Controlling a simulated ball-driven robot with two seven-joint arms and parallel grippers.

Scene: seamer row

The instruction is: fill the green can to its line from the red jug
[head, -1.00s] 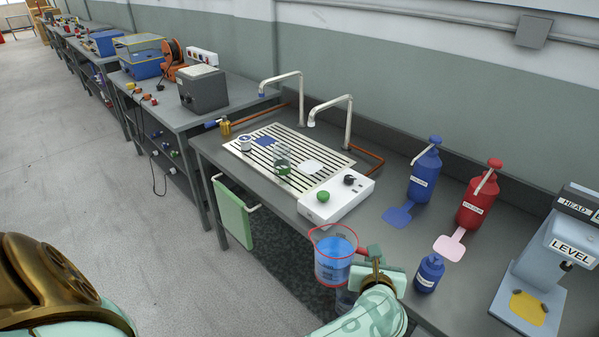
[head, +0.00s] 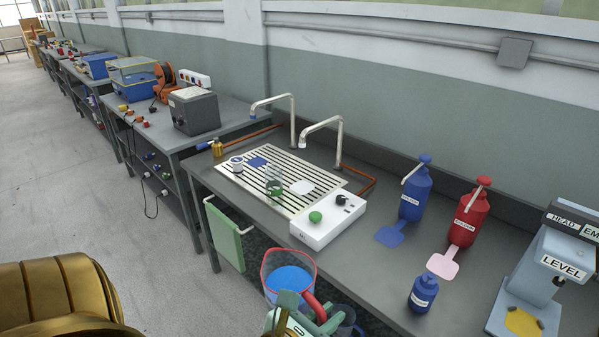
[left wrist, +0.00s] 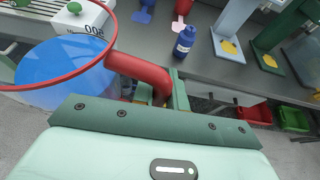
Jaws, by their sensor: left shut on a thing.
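The red jug (head: 268,262) is a clear vessel with a red rim and red handle, holding blue liquid. It is in front of the bench's front edge, low in the head view. In the left wrist view the red handle (left wrist: 142,70) runs between my gripper's fingers. My left gripper (head: 308,306) is shut on that handle, and the jug looks about upright. A small clear vessel with green in its lower part (head: 274,187), seemingly the green can, stands on the slatted drain tray (head: 245,186). Its line is too small to see. My right gripper is not in view.
A white control box (head: 318,232) with a green knob stands beside the tray. Two bent taps (head: 340,140) rise behind it. A blue pump bottle (head: 415,195), a red one (head: 468,218) and a small blue bottle (head: 423,294) stand to the right. A green towel (head: 226,236) hangs in front.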

